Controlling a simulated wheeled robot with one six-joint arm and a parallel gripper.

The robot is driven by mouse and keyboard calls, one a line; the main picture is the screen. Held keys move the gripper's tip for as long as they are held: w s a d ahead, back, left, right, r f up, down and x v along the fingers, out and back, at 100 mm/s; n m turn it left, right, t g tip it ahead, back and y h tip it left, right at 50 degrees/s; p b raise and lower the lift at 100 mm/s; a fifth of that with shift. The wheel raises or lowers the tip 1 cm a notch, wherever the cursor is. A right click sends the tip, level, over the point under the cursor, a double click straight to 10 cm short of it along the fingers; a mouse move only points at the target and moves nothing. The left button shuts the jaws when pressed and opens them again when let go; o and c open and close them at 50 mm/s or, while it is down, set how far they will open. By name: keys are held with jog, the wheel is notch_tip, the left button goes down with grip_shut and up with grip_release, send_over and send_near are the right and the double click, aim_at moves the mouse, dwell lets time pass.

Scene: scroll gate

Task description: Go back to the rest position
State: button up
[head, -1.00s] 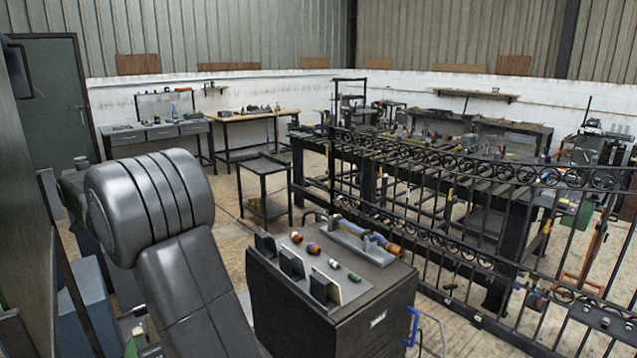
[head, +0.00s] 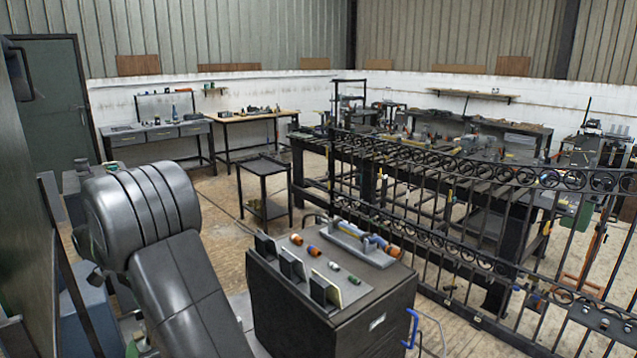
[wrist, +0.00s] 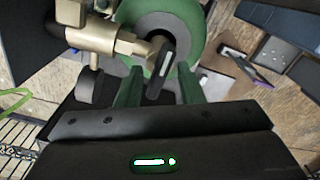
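My gripper (wrist: 159,90) shows in the wrist view as two green fingers standing apart, with a clear gap between them. A short dark lever-like piece with a pale mark (wrist: 161,72) shows between the fingers and looks narrower than the gap; I cannot tell whether it touches either one. A brass valve fitting (wrist: 103,38) is to the left of the fingers. A round green body (wrist: 172,22) lies beyond them. In the head view my grey arm fills the lower left and the gripper is hidden.
A dark cabinet (head: 330,320) with several small fittings on top stands right of my arm. A small black cart (head: 264,165) stands behind the cabinet. Open floor shows left of the cart.

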jog(key=n, duration=0.4)
jog(key=shift+n, duration=0.3)
jog(key=shift+r, duration=0.1)
